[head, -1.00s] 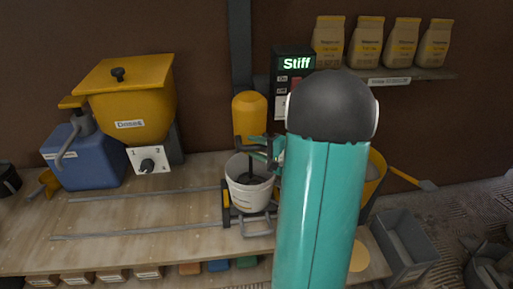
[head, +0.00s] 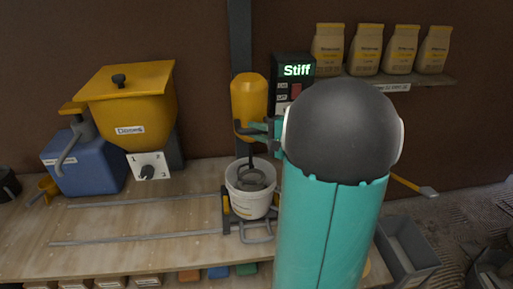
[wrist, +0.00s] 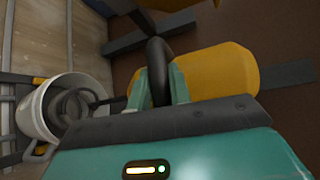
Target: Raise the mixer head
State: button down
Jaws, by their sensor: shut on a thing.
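The yellow mixer head (head: 249,103) sits on the dark vertical post, above the white bucket (head: 251,207). Its dark whisk (head: 256,178) hangs down with its lower end still inside the bucket's mouth. My gripper (head: 268,130) is at the right side of the mixer head, partly hidden by my arm. In the wrist view my gripper (wrist: 165,88) is shut on a black handle (wrist: 157,70) beside the yellow mixer head (wrist: 215,82). The bucket (wrist: 40,108) and the whisk (wrist: 72,105) show at the left there.
A display box (head: 296,70) reading "Stiff" is behind, right of the post. A yellow hopper (head: 130,105) and a blue container (head: 85,160) stand at the left. Rails (head: 140,237) run along the bench. Paper bags (head: 367,50) stand on a shelf. A grey bin (head: 408,250) is at the right.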

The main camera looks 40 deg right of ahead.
notch_tip(320, 180, up, 11)
jog(key=shift+f, duration=0.2)
jog(key=shift+r, duration=0.1)
jog(key=c, duration=1.4)
grip_release()
jog(key=shift+o, duration=0.5)
jog(key=shift+s, duration=0.1)
jog(key=shift+s+d, duration=0.1)
jog(key=shift+s, duration=0.1)
jog(key=v, duration=1.3)
